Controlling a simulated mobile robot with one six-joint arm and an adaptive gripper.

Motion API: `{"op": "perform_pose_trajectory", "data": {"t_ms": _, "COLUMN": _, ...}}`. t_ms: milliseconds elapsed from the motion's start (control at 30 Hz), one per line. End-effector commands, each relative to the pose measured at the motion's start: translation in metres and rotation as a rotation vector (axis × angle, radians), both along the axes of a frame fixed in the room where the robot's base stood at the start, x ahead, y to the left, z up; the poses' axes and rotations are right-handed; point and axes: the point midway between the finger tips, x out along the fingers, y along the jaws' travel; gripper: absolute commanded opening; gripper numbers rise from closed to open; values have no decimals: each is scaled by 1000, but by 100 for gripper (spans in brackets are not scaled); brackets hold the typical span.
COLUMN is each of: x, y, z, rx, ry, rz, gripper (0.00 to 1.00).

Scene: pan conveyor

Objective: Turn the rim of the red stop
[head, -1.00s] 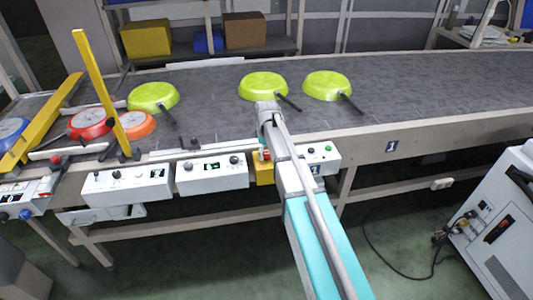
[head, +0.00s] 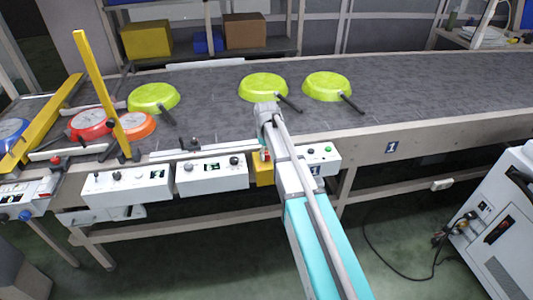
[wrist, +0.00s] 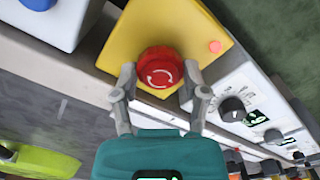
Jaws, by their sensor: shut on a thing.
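The red stop (wrist: 160,72) is a round mushroom button with white curved arrows on its face. It sits on a yellow box (wrist: 200,35) at the conveyor's front edge, and the box also shows in the head view (head: 262,174). My gripper (wrist: 160,78) is shut on the red stop, with one finger on each side of its rim. In the head view my arm reaches up to the belt's front edge and partly hides the stop. The fingers' exact contact with the rim is hard to see.
White control boxes (head: 212,176) with knobs line the front edge beside the yellow box. Yellow-green pans (head: 263,87) lie on the grey belt (head: 430,90). A red pan (head: 90,124), an orange pan (head: 135,127) and yellow bars (head: 98,85) are at the left.

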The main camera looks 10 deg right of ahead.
Motion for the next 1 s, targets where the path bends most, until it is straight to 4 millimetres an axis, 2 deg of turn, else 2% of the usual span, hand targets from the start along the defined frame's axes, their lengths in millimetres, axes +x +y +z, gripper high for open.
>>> {"op": "perform_pose_trajectory", "data": {"t_ms": 267, "x": 0, "y": 0, "z": 0, "rx": -1, "ry": 1, "rz": -176, "gripper": 10}}
{"op": "perform_pose_trajectory", "data": {"t_ms": 700, "x": 0, "y": 0, "z": 0, "rx": 0, "ry": 1, "rz": -562, "gripper": 10}}
{"op": "perform_pose_trajectory", "data": {"t_ms": 1000, "x": 0, "y": 0, "z": 0, "rx": 0, "ry": 1, "rz": -744, "gripper": 10}}
